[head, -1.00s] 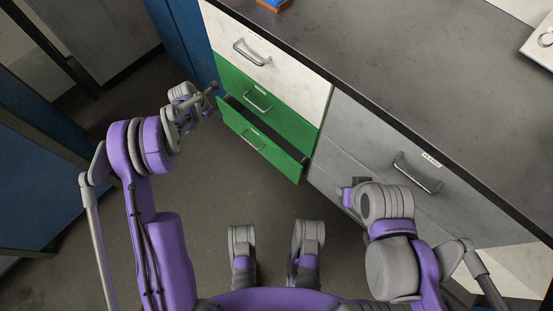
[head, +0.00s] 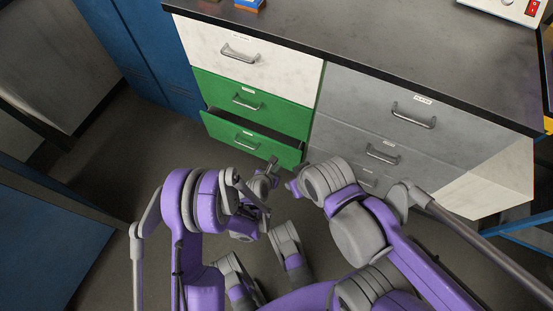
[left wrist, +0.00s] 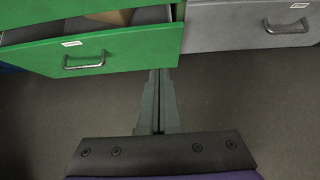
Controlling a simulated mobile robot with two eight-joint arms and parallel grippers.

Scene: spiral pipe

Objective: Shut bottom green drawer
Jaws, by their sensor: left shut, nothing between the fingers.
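The bottom green drawer (head: 222,131) stands partly open in the head view, with a dark gap behind its front panel and a metal handle (head: 247,140) on it. In the left wrist view the open green drawer (left wrist: 120,52) fills the upper left, with part of its inside showing. My left gripper (head: 272,163) is shut and empty, in front of the drawer near its right end. In the left wrist view its closed fingers (left wrist: 160,75) point toward the drawer's right corner; contact cannot be told. My right gripper (head: 292,188) is small and partly hidden by its arm.
The upper green drawer (head: 272,108) and the white drawer (head: 215,50) above it are shut. Grey drawers (head: 350,103) stand flush to the right. A blue cabinet (head: 130,45) is at the left. Bare floor (head: 110,170) lies in front of the cabinets.

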